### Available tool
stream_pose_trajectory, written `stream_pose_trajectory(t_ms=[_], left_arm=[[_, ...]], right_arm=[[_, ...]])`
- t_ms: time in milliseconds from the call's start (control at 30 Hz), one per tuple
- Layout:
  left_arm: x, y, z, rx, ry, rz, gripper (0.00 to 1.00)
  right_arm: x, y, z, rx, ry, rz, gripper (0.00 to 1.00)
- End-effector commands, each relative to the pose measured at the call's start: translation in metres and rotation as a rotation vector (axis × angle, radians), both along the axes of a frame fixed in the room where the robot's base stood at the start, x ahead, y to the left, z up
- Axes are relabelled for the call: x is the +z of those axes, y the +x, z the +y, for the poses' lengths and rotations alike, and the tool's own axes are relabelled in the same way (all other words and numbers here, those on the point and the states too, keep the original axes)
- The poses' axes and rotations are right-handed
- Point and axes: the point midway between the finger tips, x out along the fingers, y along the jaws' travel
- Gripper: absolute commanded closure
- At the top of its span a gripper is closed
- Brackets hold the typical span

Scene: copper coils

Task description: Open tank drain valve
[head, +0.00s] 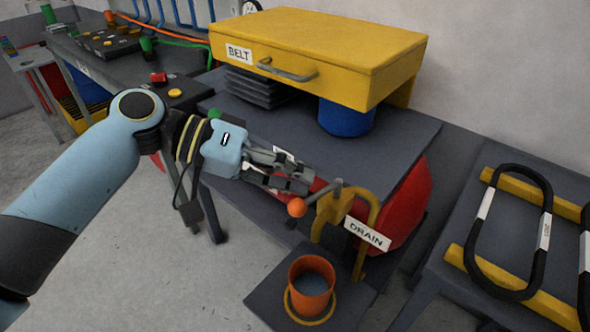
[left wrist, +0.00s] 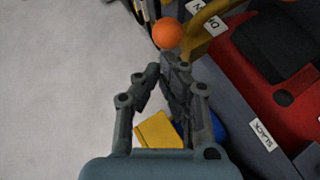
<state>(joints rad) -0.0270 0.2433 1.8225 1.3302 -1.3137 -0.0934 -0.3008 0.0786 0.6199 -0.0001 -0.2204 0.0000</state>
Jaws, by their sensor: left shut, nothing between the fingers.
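The drain valve's grey lever (head: 322,194) ends in an orange ball knob (head: 297,207), which also shows in the left wrist view (left wrist: 167,33). The lever sits at a yellow pipe (head: 372,212) with a white DRAIN label (head: 367,234), in front of a red tank (head: 410,205). My left gripper (head: 308,184) is shut and empty, its fingertips close to the lever and knob. In the left wrist view the fingertips (left wrist: 167,68) lie just below the knob; whether they touch it I cannot tell. My right gripper is not in view.
An orange cup (head: 299,266) stands on a low dark platform (head: 263,290) near the pipe. A yellow BELT drawer box (head: 330,45) and blue cylinder (head: 345,118) are above the dark bench (head: 400,130). Black slings (head: 475,245) lie at right. Floor at left is clear.

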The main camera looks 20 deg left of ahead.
Motion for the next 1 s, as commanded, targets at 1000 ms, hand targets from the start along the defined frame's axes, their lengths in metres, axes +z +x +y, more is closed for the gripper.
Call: stream_pose_trajectory(t_ms=[1000], left_arm=[[-0.007, -0.015, -0.015, 0.115, -0.002, 0.009, 1.0]], right_arm=[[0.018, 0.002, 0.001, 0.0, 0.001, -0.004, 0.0]])
